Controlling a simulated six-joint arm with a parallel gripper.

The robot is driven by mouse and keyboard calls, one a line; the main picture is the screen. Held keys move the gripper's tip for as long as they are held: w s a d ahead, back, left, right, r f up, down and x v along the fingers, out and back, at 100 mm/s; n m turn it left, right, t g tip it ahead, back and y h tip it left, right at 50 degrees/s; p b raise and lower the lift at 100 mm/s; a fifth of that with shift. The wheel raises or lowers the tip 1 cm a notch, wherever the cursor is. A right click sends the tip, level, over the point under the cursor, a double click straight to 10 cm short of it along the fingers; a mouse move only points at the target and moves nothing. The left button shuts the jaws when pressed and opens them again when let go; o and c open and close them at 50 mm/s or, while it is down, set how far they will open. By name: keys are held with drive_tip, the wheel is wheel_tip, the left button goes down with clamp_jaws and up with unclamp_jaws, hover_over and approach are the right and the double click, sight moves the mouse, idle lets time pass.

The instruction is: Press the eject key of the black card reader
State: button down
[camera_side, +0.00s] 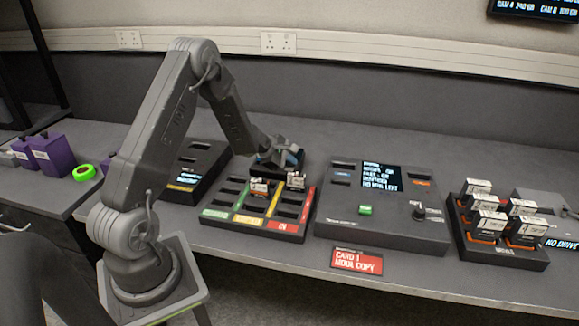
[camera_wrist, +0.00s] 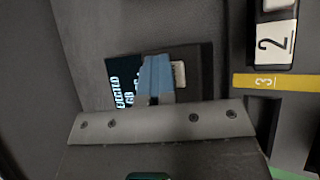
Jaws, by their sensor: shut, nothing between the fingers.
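The black card reader (camera_wrist: 202,55) lies under my gripper in the wrist view. Its lit screen (camera_wrist: 122,90) shows text that seems to read "EJECTED" and "GB". A small pale key or label (camera_wrist: 179,74) shows on the reader just right of my fingers; I cannot tell which it is. My gripper (camera_wrist: 156,62) is shut and empty, its blue fingers over the reader and hiding part of it. In the side view my gripper (camera_side: 291,158) is low behind the slotted tray, and the reader (camera_side: 262,169) is mostly hidden. Contact cannot be told.
The slotted tray (camera_side: 248,231) holds two cards and has green, yellow and red strips. A dark box with a screen (camera_side: 190,172) stands left of it. A grey console (camera_side: 391,232) and a rack of drives (camera_side: 515,261) stand right. The desk behind is clear.

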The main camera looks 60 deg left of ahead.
sight(289, 169)
drive_tip(key=shift+s+d+f, duration=0.1)
drive_tip(key=shift+s+f, duration=0.1)
drive_tip(key=shift+w+r, duration=0.1)
drive_tip(key=shift+r, duration=1.2)
drive_tip(key=shift+r, duration=0.5)
wheel_tip(289, 169, up, 4)
drive_tip(key=shift+r, duration=0.1)
